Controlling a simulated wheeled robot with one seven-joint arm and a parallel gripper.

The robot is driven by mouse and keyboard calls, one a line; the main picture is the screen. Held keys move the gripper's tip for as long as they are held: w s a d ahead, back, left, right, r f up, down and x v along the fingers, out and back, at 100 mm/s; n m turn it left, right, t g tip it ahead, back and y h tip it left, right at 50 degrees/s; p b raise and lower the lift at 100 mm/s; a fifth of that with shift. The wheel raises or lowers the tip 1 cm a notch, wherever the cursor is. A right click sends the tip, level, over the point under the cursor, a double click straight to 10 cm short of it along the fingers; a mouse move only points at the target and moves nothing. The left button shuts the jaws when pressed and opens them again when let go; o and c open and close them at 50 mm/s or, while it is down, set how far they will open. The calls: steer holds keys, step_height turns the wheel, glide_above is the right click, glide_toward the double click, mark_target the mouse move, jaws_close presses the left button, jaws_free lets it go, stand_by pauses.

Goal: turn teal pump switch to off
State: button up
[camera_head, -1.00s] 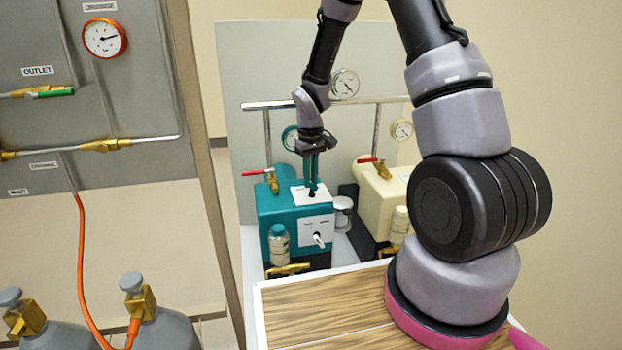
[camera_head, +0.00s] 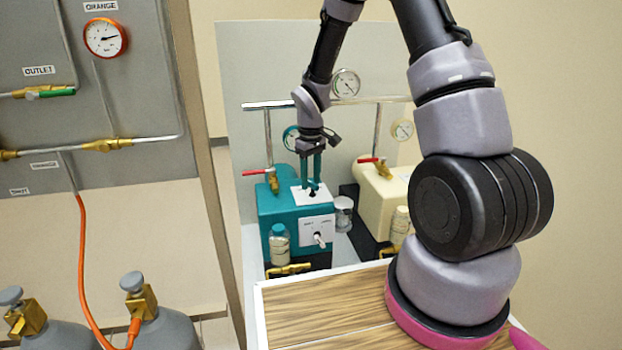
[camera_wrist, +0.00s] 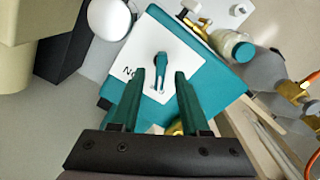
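The teal pump (camera_head: 275,207) stands on the bench below the back panel. Its top carries a white plate (camera_head: 301,194), which also shows in the wrist view (camera_wrist: 125,73) with a partly hidden letter label. A small switch lever (camera_wrist: 160,62) with a teal body and a pale tip stands on that plate. My gripper (camera_head: 311,187) is right above the plate, pointing down. In the wrist view my gripper (camera_wrist: 160,73) is open, its two teal fingers on either side of the lever with gaps visible. Whether a finger touches the plate cannot be told.
The pump's front has a white plate with a pale knob (camera_head: 319,239). A capped bottle (camera_head: 279,245) and a metal jar (camera_head: 343,214) stand beside it. A cream pump (camera_head: 378,205) is to the right. A red-handled valve (camera_head: 270,176) rises behind the teal pump.

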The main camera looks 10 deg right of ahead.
step_height(320, 180, up, 11)
stand_by(0.7)
stand_by(0.5)
step_height(320, 180, up, 8)
steer(key=r+m+t, duration=0.1)
steer(key=m+t, duration=0.1)
glide_above(311, 182)
steer(key=s+d, duration=0.2)
steer(key=s, duration=0.1)
steer(key=s+d+r+m+t, duration=0.1)
steer(key=s+d+r+m, duration=0.15)
steer(key=s+r, duration=0.4)
steer(key=s+d+r+m+t+y, duration=0.1)
steer(key=s+r+m+t, duration=0.3)
steer(key=s, duration=0.8)
steer(key=shift+s+d+r+m+y, duration=0.4)
steer(key=shift+r+m, duration=0.55)
steer(key=shift+r, duration=1)
steer(key=shift+a, duration=0.15)
